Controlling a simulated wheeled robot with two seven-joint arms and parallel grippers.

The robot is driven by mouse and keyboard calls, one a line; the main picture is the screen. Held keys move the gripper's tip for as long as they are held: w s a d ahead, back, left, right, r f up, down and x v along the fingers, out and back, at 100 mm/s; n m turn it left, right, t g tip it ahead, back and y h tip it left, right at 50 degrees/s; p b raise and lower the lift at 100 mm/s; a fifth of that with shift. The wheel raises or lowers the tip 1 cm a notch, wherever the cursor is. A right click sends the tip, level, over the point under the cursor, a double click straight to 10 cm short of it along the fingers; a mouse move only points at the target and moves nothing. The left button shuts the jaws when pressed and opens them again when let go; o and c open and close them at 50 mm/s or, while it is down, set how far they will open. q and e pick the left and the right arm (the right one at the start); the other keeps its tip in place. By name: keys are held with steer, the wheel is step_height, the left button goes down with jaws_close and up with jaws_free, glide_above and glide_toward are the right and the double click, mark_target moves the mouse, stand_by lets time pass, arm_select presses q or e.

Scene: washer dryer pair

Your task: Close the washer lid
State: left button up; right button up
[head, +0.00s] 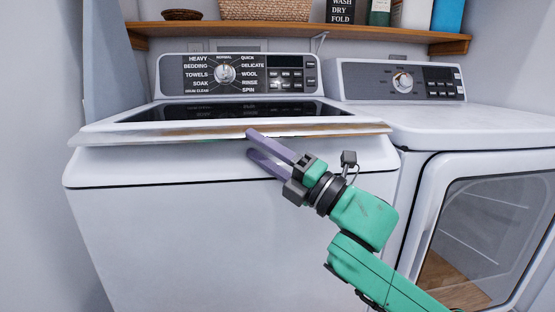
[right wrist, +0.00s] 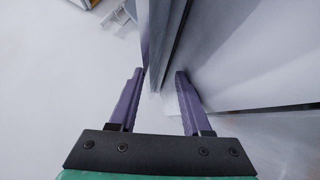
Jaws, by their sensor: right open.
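The washer (head: 210,230) stands at the left and centre of the head view. Its lid (head: 130,130) has a dark glass panel (head: 235,110) and lies low and almost flat over the top. The lid's front edge juts out over the washer's front; I cannot tell whether it is fully seated. My right gripper (head: 253,144) is open at the middle of that front edge, its upper purple finger overlapping the edge in the picture and the other lower. In the right wrist view the open fingers (right wrist: 160,75) are beside pale panel edges; contact is unclear. My left gripper is out of view.
The dryer (head: 470,125) stands close on the right, with a glass-fronted door (head: 490,230). The washer's control panel (head: 240,75) rises behind the lid. A wooden shelf (head: 400,35) with a basket (head: 265,10) and bottles runs above. Space before the washer's front is clear at left.

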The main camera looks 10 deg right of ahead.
arm_select(q)
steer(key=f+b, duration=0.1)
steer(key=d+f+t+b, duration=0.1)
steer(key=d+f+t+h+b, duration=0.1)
steer(key=b, duration=0.1)
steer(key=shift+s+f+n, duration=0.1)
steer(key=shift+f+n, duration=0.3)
arm_select(e)
steer(key=v, duration=1.4)
steer(key=shift+s+d+f, duration=0.1)
steer(key=shift+s+d, duration=0.05)
